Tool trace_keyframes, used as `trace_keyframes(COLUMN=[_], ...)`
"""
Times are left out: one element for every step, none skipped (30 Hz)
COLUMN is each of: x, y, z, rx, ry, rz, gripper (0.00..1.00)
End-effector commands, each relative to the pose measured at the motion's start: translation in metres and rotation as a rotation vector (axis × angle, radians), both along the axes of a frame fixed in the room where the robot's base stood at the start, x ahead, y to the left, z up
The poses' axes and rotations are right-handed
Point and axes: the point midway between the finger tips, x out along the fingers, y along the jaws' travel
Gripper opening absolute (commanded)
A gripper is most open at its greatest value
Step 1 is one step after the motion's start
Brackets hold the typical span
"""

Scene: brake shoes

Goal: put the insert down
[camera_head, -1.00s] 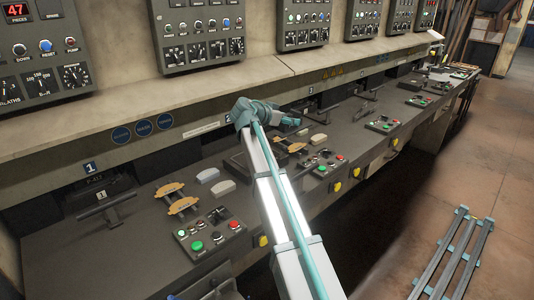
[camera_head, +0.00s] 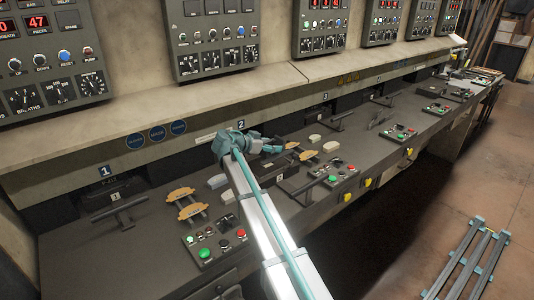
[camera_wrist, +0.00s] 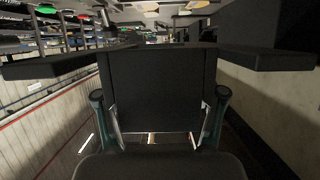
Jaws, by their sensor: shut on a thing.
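My gripper (camera_head: 265,146) is over the bench at the station marked 2, at the end of my arm. In the wrist view, its two fingers (camera_wrist: 160,108) stand at the left and right sides of a large black block, which I take to be the insert (camera_wrist: 160,80). The gripper is shut on it. Dark flat parts stick out to both sides at the block's top. In the head view I cannot make out the insert apart from the arm and the dark bench, nor tell its height above the bench.
The grey bench (camera_head: 80,250) carries tan curved pieces (camera_head: 192,211), pale blocks (camera_head: 228,196), a black T-handle (camera_head: 118,207) and button boxes (camera_head: 215,240). More tan pieces (camera_head: 308,155) lie right of my gripper. Control panels (camera_head: 215,40) stand behind. A metal rack (camera_head: 468,260) is on the floor.

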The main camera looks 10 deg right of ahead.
Motion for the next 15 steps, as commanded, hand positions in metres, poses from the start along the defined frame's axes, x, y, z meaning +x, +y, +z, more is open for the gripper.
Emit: trace_keyframes(x=[0.001, 0.001, 0.001, 0.001, 0.002, 0.002, 0.002, 0.002, 0.003, 0.003, 0.003, 0.002, 0.002, 0.002, 0.002], y=[0.003, 0.004, 0.005, 0.006, 0.006, 0.008, 0.009, 0.011, 0.014, 0.016, 0.015, 0.014, 0.014, 0.014, 0.014], z=[-0.002, -0.003, -0.005, -0.006, -0.007, -0.008, -0.01, -0.012, -0.015, -0.018, -0.02, -0.025, -0.029, -0.032, -0.036], rx=[-0.002, -0.002, -0.002, -0.002, -0.002, -0.002, -0.002, -0.001, -0.001, -0.002, -0.002, -0.003, -0.003, -0.003, -0.003], ry=[0.0, 0.0, -0.001, -0.001, -0.001, -0.001, -0.001, 0.0, 0.0, 0.001, 0.001, 0.001, 0.001, 0.001, 0.001], rz=[0.0, 0.0, 0.0, 0.0, 0.0, 0.0, 0.0, 0.0, 0.0, 0.002, 0.001, 0.001, 0.001, 0.001, 0.001], gripper=[0.15, 0.15, 0.15, 0.15, 0.15, 0.15, 0.15, 0.15, 0.15, 0.15, 0.15, 0.15, 0.15, 0.15, 0.15])
